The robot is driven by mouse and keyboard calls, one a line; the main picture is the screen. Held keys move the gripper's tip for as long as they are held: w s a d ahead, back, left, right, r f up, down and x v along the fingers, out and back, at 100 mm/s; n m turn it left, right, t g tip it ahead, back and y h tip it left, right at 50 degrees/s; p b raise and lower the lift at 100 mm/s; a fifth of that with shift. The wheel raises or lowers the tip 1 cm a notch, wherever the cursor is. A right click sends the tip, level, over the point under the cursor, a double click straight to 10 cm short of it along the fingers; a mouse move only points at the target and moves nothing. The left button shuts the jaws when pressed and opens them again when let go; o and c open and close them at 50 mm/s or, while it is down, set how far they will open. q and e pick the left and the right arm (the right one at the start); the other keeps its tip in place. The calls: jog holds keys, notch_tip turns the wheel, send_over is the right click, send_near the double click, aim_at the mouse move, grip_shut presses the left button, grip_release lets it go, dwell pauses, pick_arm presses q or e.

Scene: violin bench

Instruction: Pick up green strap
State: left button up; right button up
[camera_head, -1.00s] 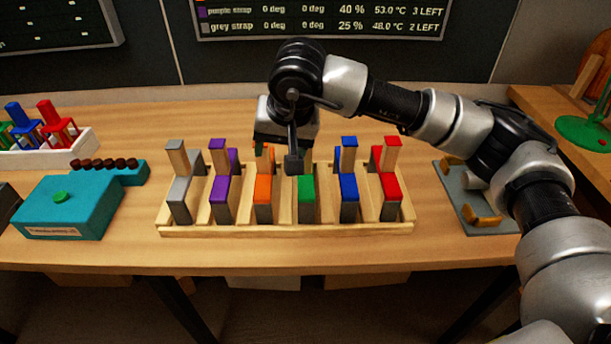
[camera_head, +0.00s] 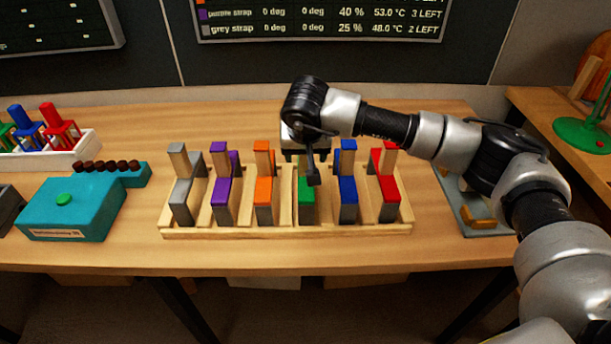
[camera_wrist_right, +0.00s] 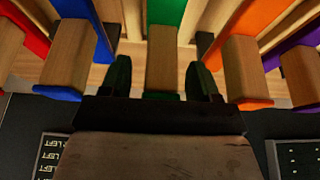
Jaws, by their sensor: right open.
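The green strap (camera_head: 306,193) stands in the wooden rack (camera_head: 290,232), between the orange strap (camera_head: 263,189) and the blue strap (camera_head: 348,187). My right gripper (camera_head: 309,170) points down over the back part of the green strap and hides some of it. In the right wrist view the green strap (camera_wrist_right: 162,62) shows its wooden block between the two dark fingers of my right gripper (camera_wrist_right: 163,78). The fingers are open, with a gap on each side of the block. My left gripper is not in view.
Grey (camera_head: 182,189), purple (camera_head: 221,191) and red straps (camera_head: 389,187) stand in the same rack. Blue and orange straps flank the fingers closely. A teal box (camera_head: 85,205) is at the left, a grey plate with yellow parts (camera_head: 470,208) at the right.

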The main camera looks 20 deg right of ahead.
jog(key=shift+w+f, duration=0.1)
jog(key=shift+f, duration=0.2)
grip_shut()
jog(key=shift+r, duration=0.1)
